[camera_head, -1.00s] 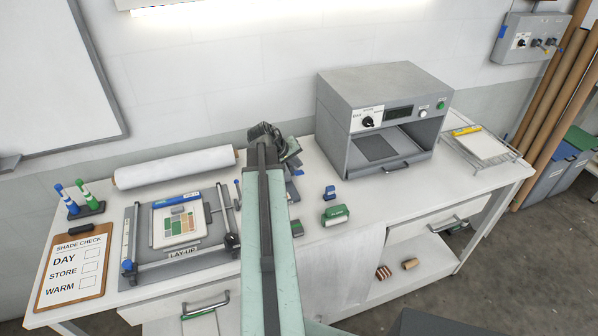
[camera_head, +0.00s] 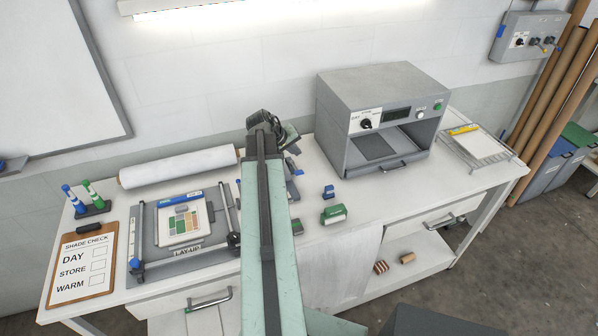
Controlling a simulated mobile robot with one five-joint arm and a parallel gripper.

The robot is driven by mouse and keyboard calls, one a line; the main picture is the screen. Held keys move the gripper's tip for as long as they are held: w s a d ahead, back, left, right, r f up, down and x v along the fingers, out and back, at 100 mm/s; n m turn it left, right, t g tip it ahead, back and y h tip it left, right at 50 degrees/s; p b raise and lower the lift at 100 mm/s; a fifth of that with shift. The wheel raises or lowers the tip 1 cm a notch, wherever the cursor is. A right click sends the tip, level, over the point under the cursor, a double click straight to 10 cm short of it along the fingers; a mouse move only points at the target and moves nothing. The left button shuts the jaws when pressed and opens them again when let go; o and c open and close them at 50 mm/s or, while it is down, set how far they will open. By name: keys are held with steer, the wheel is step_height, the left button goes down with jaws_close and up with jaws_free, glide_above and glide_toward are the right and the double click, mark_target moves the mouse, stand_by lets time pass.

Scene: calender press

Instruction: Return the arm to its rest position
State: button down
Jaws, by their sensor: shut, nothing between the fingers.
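My pale green arm reaches forward from the bottom middle of the head view. My gripper (camera_head: 289,136) is at its far end, dark and partly hidden behind the arm's end joint. It is shut with nothing in it. In the picture it overlaps the back of the white bench (camera_head: 345,240), between the white roll and the grey light booth. Its height above the bench is hard to tell.
The grey booth (camera_head: 345,95) stands right of my gripper; the white roll (camera_head: 180,167) and lay-up frame (camera_head: 138,235) lie left. A green block (camera_head: 334,214) and a blue one (camera_head: 329,191) sit right of my arm. The wall is close behind.

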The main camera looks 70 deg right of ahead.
stand_by(0.3)
